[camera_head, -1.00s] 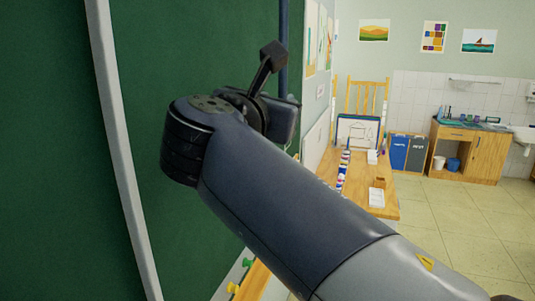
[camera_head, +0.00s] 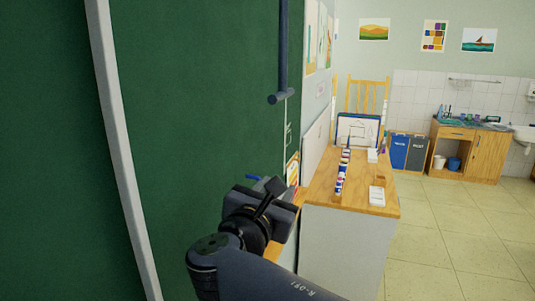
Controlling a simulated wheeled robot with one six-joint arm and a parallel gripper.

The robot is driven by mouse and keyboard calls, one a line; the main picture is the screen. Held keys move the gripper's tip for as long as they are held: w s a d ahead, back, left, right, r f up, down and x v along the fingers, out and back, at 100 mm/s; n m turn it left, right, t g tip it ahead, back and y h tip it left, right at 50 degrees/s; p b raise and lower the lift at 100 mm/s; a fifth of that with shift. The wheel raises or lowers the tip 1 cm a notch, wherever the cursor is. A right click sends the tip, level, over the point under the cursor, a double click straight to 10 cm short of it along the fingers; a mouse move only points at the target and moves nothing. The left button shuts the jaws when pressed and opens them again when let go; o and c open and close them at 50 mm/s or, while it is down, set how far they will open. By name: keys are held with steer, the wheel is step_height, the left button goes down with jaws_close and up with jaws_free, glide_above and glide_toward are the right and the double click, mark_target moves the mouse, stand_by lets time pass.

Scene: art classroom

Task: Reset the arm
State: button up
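My arm reaches in from the bottom edge, with its end low in the middle of the picture. My gripper (camera_head: 272,197) is at the top of the arm, in front of the green board and left of the wooden-topped cabinet. It is dark and seen from behind and the side. I cannot make out whether its fingers are apart or together, and I see nothing held in it.
The green chalkboard (camera_head: 205,110) with its grey frame (camera_head: 113,120) stands close on the left. A wooden-topped cabinet (camera_head: 330,195) stands right of my gripper with paints and white boxes on it. Two bins (camera_head: 408,152) and a sink cabinet (camera_head: 467,150) are farther back. Tiled floor on the right is clear.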

step_height(320, 180, down, 37)
steer(key=b, duration=2.4)
steer(key=shift+d, duration=0.1)
